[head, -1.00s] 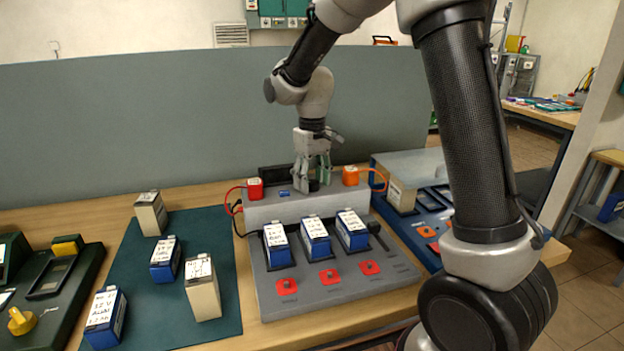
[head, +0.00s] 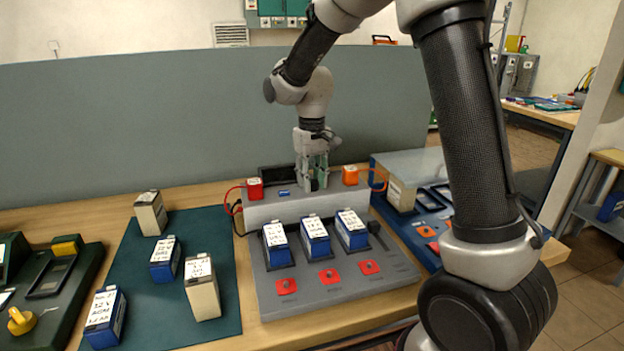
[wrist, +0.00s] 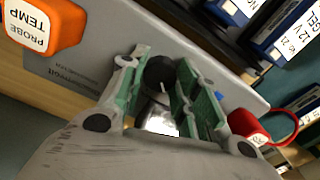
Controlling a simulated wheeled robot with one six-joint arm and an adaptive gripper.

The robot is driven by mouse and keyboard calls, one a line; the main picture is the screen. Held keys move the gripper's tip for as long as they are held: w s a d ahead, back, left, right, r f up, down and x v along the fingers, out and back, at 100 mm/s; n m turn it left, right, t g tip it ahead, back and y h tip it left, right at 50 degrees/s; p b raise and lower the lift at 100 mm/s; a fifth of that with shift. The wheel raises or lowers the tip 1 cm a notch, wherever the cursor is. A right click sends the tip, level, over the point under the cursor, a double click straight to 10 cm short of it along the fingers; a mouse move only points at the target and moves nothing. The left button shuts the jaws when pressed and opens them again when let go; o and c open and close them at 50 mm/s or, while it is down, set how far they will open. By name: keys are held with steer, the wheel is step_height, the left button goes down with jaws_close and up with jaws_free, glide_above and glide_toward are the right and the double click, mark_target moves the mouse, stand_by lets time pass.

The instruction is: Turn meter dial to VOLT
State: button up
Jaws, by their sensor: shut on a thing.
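The meter (head: 270,210) is a grey box at the back of the grey tester, and its top also shows in the wrist view (wrist: 85,68). Its dark round dial (wrist: 160,72) sits between the green-padded fingers of my gripper (wrist: 165,92). In the head view my gripper (head: 315,186) points down onto the meter top, shut on the dial. The fingers hide most of the dial, and I cannot tell which mark it points at. Printing ending in "volt" lies beside the fingers in the wrist view.
A red probe block (head: 255,189) and an orange one (head: 350,175), marked PROBE TEMP in the wrist view (wrist: 42,25), flank the gripper with cables. Blue batteries (head: 315,236) stand in front. A teal mat (head: 220,270) with batteries lies left; a grey partition (head: 150,130) stands behind.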

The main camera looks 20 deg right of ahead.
steer(key=m, duration=0.5)
steer(key=shift+m, duration=2.1)
steer(key=o, duration=1)
